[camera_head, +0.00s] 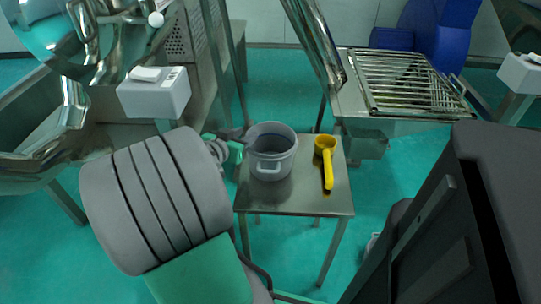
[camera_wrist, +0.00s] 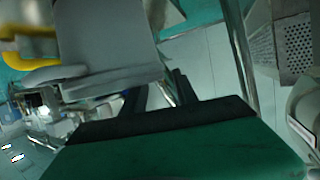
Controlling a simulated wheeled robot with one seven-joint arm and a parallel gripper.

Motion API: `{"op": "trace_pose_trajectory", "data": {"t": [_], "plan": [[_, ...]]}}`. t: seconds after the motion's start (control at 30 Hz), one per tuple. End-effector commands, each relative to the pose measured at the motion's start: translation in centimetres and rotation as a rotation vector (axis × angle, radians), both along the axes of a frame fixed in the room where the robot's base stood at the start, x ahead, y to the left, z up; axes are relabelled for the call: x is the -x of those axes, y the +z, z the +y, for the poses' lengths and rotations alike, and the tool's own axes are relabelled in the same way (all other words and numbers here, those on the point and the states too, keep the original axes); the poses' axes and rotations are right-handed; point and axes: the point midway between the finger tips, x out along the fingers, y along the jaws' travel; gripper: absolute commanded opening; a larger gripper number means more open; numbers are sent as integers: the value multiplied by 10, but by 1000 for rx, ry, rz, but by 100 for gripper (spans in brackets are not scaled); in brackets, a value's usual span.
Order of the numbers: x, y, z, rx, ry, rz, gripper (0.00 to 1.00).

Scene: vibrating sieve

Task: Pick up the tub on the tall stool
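A grey tub (camera_head: 270,158) stands upright on a metal stool (camera_head: 292,203). It has a pale handle on its near side. My gripper (camera_head: 240,143) is at the tub's left side, close to its upper wall. In the wrist view the two dark fingers of my gripper (camera_wrist: 162,92) are apart, and the tub (camera_wrist: 105,40) fills the upper left in front of them. The tub's edge reaches to about the gap between the fingers. I cannot tell whether they touch it.
A yellow scoop (camera_head: 326,160) lies on the stool right of the tub. Steel machinery (camera_head: 165,45) stands at the back left, and a steel unit with a grate (camera_head: 405,82) at the back right. A blue container (camera_head: 440,30) is behind the grate.

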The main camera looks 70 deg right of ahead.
Motion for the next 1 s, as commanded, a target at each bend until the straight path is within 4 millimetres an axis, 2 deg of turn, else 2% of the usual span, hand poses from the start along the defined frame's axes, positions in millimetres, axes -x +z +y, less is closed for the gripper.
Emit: {"op": "trace_pose_trajectory", "data": {"t": [0.1, 0.2, 0.43, 0.87, 1.0], "plan": [[5, -11, -21, -3, -5, 0, 35], [6, -14, -32, -2, -2, -1, 35], [6, -13, -34, -1, 1, -1, 35], [6, -13, -33, -2, 1, 0, 0], [6, -14, -33, -3, 1, 0, 0]]}}
